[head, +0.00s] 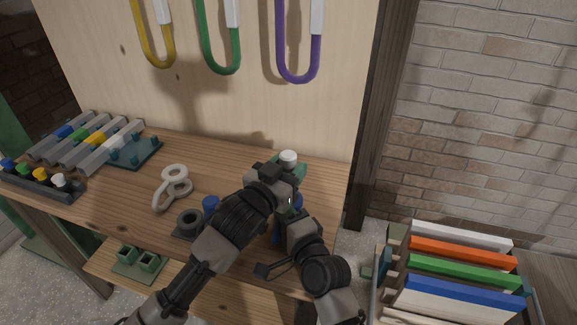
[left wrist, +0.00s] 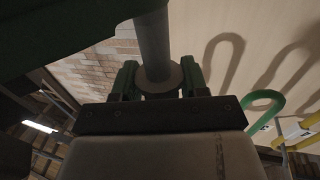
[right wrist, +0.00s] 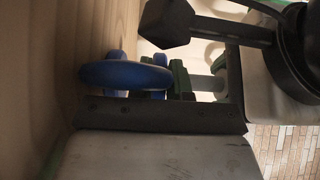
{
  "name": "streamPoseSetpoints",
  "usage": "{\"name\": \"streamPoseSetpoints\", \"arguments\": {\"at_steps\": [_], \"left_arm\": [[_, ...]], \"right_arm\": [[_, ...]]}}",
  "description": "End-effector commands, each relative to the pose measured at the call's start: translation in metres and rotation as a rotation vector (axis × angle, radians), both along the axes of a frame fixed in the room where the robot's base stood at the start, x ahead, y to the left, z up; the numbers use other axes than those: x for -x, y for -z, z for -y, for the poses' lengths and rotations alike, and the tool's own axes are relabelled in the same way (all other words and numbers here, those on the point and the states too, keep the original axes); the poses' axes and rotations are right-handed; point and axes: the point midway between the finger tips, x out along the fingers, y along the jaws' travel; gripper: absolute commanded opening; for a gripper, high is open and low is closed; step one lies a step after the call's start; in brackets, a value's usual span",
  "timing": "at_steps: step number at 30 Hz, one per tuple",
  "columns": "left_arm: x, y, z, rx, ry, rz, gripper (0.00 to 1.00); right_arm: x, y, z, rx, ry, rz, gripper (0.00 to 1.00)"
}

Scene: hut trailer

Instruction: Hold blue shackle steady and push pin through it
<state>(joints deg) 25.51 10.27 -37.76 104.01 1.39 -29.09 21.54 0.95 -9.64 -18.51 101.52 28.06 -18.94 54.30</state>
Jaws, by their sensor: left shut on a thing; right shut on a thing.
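My left gripper (head: 284,176) is shut on a pin with a pale round head (head: 288,157). In the left wrist view the pin's grey shaft (left wrist: 154,45) and round collar stand between the green fingers (left wrist: 157,82). The blue shackle (head: 296,203) shows only in part, behind and between my two grippers. My right gripper (head: 290,222) is just below the left one and shut on the shackle. Whether the pin is in the shackle's holes is hidden.
Coloured bars (head: 85,140) lie farther left. Purple (head: 297,78), green and yellow hooks hang on the back board. A file rack (head: 455,275) stands right.

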Motion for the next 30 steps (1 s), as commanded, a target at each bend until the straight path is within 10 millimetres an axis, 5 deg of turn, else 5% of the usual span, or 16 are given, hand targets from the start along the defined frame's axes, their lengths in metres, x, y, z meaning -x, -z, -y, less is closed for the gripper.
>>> {"name": "streamPoseSetpoints", "arguments": {"at_steps": [30], "left_arm": [[0.0, 0.013, 0.0, 0.001, 0.0, 0.0, 0.16]], "right_arm": [[0.001, 0.004, 0.0, 0.004, -0.002, -0.007, 0.0]]}}
